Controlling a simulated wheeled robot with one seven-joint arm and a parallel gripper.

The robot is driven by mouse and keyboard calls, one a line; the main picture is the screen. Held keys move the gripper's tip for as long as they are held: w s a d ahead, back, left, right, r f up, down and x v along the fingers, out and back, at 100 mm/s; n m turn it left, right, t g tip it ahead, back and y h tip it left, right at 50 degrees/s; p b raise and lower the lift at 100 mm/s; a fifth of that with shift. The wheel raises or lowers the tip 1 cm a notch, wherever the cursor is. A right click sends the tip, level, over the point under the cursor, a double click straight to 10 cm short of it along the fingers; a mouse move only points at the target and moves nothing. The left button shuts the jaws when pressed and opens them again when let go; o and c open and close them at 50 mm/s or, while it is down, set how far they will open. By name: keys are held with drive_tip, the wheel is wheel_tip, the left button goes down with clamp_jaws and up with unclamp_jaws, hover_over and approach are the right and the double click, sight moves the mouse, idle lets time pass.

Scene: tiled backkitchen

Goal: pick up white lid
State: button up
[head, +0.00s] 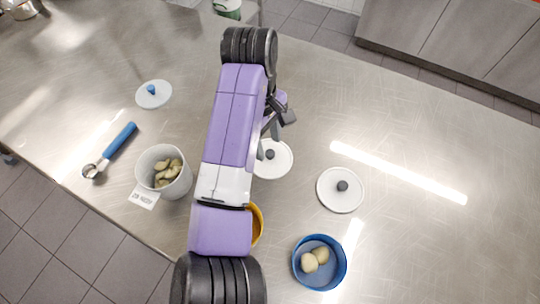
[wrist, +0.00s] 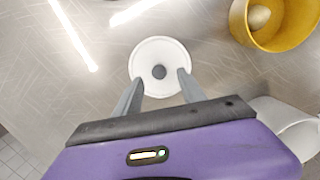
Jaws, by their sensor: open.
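A round white lid with a dark knob (head: 281,168) lies flat on the steel counter beside my arm, partly hidden by it. The same lid shows in the wrist view (wrist: 150,50), its knob just beyond and between my fingertips. My gripper (wrist: 159,77) is open and empty, with its fingers pointing at the lid; in the head view my gripper (head: 272,125) is largely covered by the arm. A second white lid with a dark knob (head: 340,202) lies to the right. A third pale lid with a blue knob (head: 160,99) lies at the left.
A yellow bowl (wrist: 240,24) holds a pale round item. A blue bowl (head: 296,262) holds pale round pieces. A white tub (head: 146,159) with chunks, a small label card (head: 144,199) and a blue-handled scoop (head: 120,138) are at left. The counter's right side is clear.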

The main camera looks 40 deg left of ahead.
sight(270, 153)
drive_tip(key=shift+d+f, duration=0.2)
drive_tip(key=shift+f, duration=0.6)
drive_tip(key=shift+d+f, duration=0.15)
drive_tip(key=shift+f, duration=0.6)
clamp_jaws()
drive_tip(key=shift+r, duration=0.2)
